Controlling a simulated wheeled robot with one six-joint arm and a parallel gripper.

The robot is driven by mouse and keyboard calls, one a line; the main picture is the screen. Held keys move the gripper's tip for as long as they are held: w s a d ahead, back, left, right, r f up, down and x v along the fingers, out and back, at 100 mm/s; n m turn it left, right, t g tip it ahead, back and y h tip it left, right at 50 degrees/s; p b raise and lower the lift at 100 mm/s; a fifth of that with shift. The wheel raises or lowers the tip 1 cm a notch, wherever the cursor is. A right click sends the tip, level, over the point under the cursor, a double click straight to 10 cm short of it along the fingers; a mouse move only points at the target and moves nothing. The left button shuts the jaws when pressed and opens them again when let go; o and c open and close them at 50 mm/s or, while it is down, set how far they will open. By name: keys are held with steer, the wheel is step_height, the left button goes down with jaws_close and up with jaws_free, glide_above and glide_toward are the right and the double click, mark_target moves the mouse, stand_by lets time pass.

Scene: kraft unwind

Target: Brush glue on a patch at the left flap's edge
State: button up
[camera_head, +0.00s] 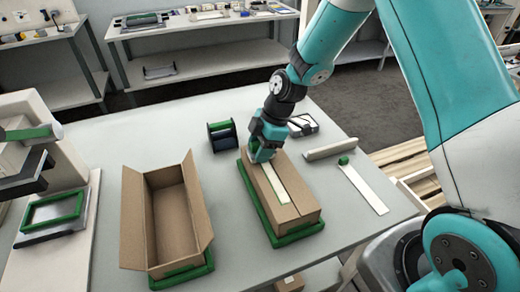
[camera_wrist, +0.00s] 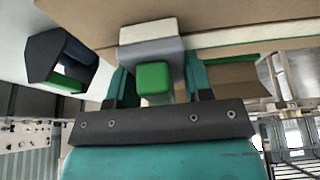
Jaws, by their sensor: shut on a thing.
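My gripper (camera_head: 264,150) is shut on a grey tool with a green handle (camera_wrist: 153,78) at the far end of the closed cardboard box. In the wrist view, the tool shows between my fingers (camera_wrist: 153,85), its pale front against or very close to the box (camera_wrist: 240,20); contact cannot be told. The closed box (camera_head: 301,196) lies in a green frame (camera_head: 298,235). A pale strip (camera_head: 274,186) runs along its top. The open box (camera_head: 130,225) stands to the left with flaps spread. No glue patch can be made out.
A green and dark holder (camera_head: 222,136) stands left of my gripper. A grey bar (camera_head: 330,148), a pale flat strip with a green knob (camera_head: 363,190) and a small black-and-white item (camera_head: 302,125) lie to the right. A green-framed tray (camera_head: 52,212) is at far left.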

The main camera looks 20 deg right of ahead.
stand_by(0.4)
steer(key=shift+r+p, duration=1.9)
steer(key=shift+r, duration=1.2)
steer(key=shift+f, duration=0.15)
steer(key=shift+f+b, duration=2.2)
steer(key=shift+f, duration=0.3)
steer(key=shift+f+b, duration=0.35)
steer(key=shift+f, duration=0.1)
steer(key=shift+s+f+b, duration=0.1)
steer(key=shift+s+b, duration=0.05)
steer(key=shift+b, duration=0.25)
steer(key=shift+r, duration=0.2)
steer(key=shift+s+f+b, duration=0.15)
steer(key=shift+f+b, duration=0.05)
steer(key=shift+b, duration=0.1)
